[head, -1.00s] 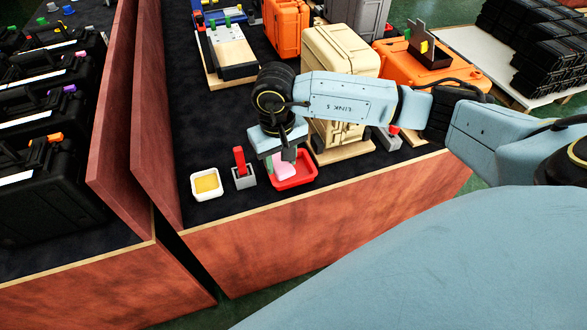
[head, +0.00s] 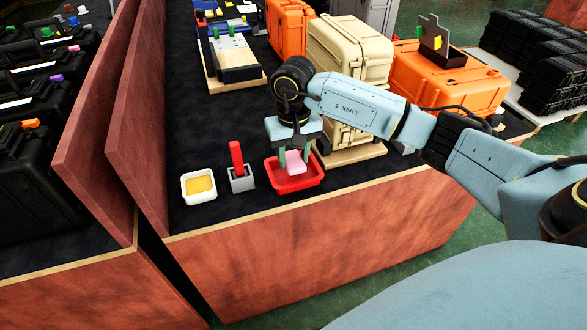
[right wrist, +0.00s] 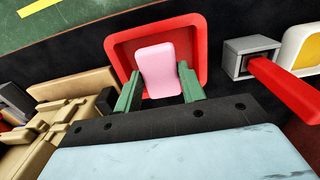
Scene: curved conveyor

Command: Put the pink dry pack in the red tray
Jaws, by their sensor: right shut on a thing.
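The pink dry pack (head: 296,163) is between the green fingers of my right gripper (head: 293,158), over the red tray (head: 292,187). In the right wrist view the pack (right wrist: 158,65) stands out in front of the fingers of the gripper (right wrist: 159,88), with the red tray (right wrist: 203,45) around it in the picture. The gripper is shut on the pack. I cannot tell whether the pack touches the tray floor. My left gripper is not in view.
Left of the tray stand a grey holder (head: 241,184) with a red upright handle and a white dish (head: 198,187) with yellow contents. A beige case (head: 350,50) on a wooden base stands close behind right. The table's front edge is just before the tray.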

